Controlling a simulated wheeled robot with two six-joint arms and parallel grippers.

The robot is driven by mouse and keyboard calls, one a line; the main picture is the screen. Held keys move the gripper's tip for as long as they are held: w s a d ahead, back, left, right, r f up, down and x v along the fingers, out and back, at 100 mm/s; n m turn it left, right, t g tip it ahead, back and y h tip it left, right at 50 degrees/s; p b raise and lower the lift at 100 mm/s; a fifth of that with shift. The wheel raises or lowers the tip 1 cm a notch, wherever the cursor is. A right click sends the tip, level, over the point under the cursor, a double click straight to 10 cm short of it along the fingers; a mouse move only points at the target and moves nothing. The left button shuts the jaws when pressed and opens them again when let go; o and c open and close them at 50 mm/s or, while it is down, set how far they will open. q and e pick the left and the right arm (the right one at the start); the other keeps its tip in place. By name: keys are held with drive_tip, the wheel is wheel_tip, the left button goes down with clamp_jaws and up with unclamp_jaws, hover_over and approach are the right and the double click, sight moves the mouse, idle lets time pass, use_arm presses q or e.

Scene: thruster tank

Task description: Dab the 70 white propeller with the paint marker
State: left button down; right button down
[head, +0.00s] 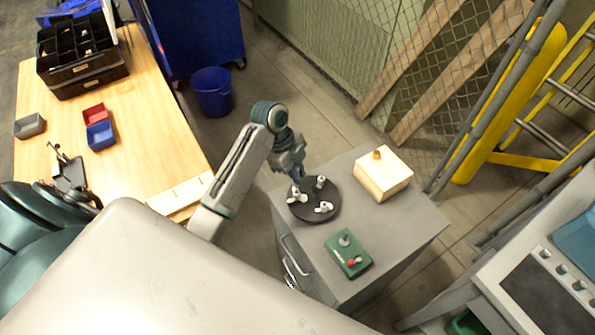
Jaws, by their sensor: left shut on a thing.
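A dark round plate (308,214) on the grey cabinet carries small white propellers. One propeller (320,182) is at its back right and another (324,208) at its front. A third white propeller (296,197) is at its left edge, right under my left gripper (297,181). The left gripper points down and is shut, apparently on this third propeller; the fingertips are small and partly merge with it. I cannot read any number on the propellers. A pale wooden block (383,178) stands behind to the right, with a small orange tip (377,155) on top, possibly the paint marker. My right gripper is not in view.
A green box (348,254) with a red knob and a grey knob sits at the cabinet's front. The cabinet top (400,228) is bare on the right. A wooden table (150,110) at left holds small bins and a black organiser. A blue bucket (212,92) stands on the floor.

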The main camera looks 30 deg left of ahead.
use_arm(q)
drive_tip(key=shift+f, duration=0.1)
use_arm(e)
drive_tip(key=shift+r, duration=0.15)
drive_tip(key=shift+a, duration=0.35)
use_arm(q)
drive_tip(key=shift+f+p, duration=0.15)
drive_tip(key=shift+p, duration=0.15)
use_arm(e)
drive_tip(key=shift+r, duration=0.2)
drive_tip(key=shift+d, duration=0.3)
use_arm(q)
drive_tip(key=shift+f, duration=0.2)
idle(0.3)
drive_tip(key=shift+f, duration=0.1)
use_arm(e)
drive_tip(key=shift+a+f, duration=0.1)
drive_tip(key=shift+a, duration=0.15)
use_arm(q)
drive_tip(key=shift+f, duration=0.1)
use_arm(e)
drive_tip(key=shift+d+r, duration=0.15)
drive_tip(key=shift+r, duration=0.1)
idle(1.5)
